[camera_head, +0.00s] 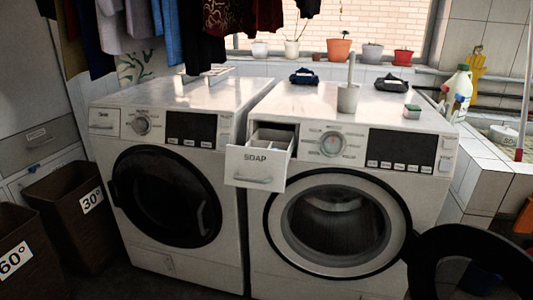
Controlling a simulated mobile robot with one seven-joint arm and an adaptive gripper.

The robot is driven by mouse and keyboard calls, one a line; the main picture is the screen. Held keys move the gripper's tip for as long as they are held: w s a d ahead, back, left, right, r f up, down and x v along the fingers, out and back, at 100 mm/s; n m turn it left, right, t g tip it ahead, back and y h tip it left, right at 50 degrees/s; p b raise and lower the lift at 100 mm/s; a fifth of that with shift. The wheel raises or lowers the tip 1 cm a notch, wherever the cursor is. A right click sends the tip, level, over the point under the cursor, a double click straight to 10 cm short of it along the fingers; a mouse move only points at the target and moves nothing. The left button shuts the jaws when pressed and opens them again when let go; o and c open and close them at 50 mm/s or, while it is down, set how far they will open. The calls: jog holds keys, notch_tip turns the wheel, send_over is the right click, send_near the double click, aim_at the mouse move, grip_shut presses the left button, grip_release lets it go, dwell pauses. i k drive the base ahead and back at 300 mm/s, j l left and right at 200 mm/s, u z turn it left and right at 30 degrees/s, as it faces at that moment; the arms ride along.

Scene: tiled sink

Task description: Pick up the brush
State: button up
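What looks like the brush is a thin pale upright handle (350,68) that rises from a whitish cup-shaped base (348,98). It stands on top of the right washing machine (290,104), near the middle. I cannot tell whether the base is a separate holder or part of the brush, and no bristles show. My gripper is not in view.
A green and white sponge (412,111) and dark cloth bundles (392,84) (304,77) lie on the same top. The soap drawer (258,166) is pulled out. The round door (470,262) stands open at lower right. Brown baskets (75,215) stand left.

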aim_at(352, 55)
jog(key=i+l, duration=0.25)
jog(key=l, duration=0.2)
jog(key=i+l, duration=0.25)
jog(key=l, duration=0.15)
jog(key=i+l, duration=0.25)
jog(key=l, duration=0.2)
jog(key=i+l, duration=0.25)
jog(key=l, duration=0.15)
